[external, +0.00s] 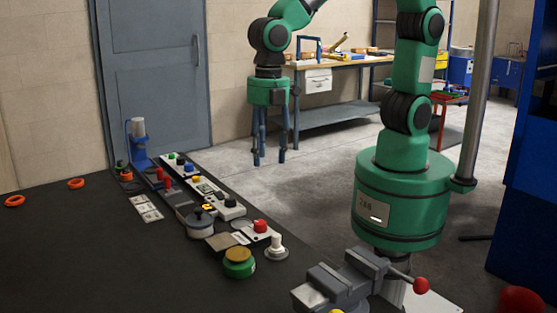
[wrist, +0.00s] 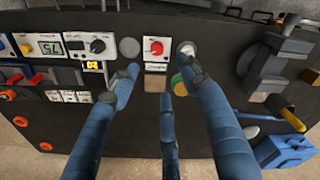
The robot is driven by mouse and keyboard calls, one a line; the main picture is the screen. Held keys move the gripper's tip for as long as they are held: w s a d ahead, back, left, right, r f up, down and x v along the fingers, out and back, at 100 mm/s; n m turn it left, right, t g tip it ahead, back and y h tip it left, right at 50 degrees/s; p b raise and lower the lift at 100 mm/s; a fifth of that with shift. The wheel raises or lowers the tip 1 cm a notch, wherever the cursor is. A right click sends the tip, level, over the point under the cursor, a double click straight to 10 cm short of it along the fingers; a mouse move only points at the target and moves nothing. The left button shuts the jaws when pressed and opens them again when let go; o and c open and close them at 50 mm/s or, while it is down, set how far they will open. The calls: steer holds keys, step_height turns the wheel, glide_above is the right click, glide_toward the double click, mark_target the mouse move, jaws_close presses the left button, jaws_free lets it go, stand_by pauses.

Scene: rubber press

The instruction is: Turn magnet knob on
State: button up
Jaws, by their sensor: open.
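Several knobs and buttons stand on the dark worktop, and I cannot tell by label which is the magnet knob. A red knob (external: 260,226) sits on a white box, and it also shows in the wrist view (wrist: 156,47). A pale knob (external: 277,243) on a round grey base stands beside it, at upper centre in the wrist view (wrist: 187,49). A black knob (wrist: 97,46) is on a white box to the left. My gripper (external: 268,160) is open and empty with its blue fingers pointing down. In the wrist view its fingertips (wrist: 163,82) spread below the red knob, apparently touching nothing.
A green and yellow button (external: 238,263) and a grey vise (external: 340,282) stand toward the front. Orange rings (external: 76,183) lie at the left. A blue box (wrist: 285,152) is at lower right in the wrist view. The left worktop is mostly clear.

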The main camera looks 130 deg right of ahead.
mark_target(260, 222)
steer(key=w+f, duration=0.1)
steer(key=w+f+n+p, duration=0.1)
steer(key=f, duration=0.1)
steer(key=w+d+f+n+g, duration=0.1)
steer(key=f, duration=0.1)
steer(key=shift+p, duration=0.4)
steer(key=f, duration=0.4)
steer(key=f+b, duration=0.1)
steer(key=f, duration=0.8)
steer(key=shift+s+a+f+b, duration=0.25)
steer(key=shift+s+f+b, duration=0.05)
steer(key=shift+f+b, duration=0.1)
steer(key=c, duration=1.2)
